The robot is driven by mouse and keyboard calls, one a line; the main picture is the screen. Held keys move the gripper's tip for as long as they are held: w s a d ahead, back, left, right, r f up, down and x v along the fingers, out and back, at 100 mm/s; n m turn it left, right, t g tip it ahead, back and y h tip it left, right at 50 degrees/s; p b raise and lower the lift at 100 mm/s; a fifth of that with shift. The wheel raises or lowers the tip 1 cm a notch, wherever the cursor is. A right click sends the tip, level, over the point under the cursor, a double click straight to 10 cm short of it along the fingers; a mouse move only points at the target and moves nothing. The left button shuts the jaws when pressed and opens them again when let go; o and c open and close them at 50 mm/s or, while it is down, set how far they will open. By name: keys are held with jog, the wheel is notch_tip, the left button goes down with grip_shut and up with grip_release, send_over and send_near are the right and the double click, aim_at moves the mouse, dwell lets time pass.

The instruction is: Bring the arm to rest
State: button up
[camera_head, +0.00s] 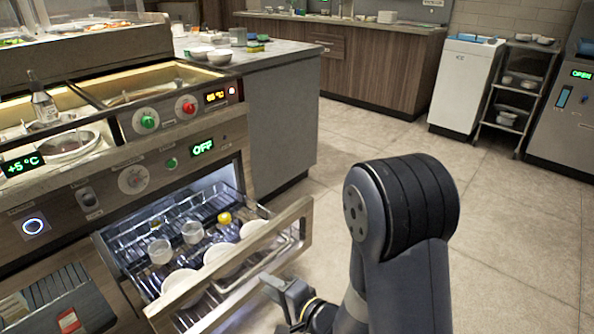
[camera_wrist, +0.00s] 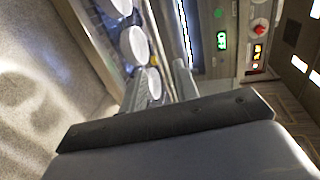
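My gripper (camera_head: 283,290) is low in the head view, just in front of the pulled-out drawer (camera_head: 290,222), near its front panel. My dark arm rises to the right of it. In the wrist view, the two fingers of my gripper (camera_wrist: 158,82) stand apart with a gap between them, and I see nothing held. Whether a finger touches the drawer front I cannot tell. The drawer holds white bowls (camera_head: 222,258), clear cups and a yellow-capped bottle (camera_head: 225,219). The white bowls show beyond the fingers in the wrist view (camera_wrist: 134,45).
The counter (camera_head: 185,125) with red and green knobs stands at the left, above the drawer. A sauce bottle (camera_head: 42,103) stands on it. The tiled floor (camera_head: 510,230) at the right is clear. A white cabinet (camera_head: 462,85) and a shelf rack (camera_head: 515,95) stand at the back.

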aim_at(250, 273)
jog(key=b+x, duration=0.1)
jog(key=x, duration=0.6)
jog(key=shift+f, duration=0.1)
jog(key=shift+w+a, duration=0.4)
jog(key=shift+a, duration=0.05)
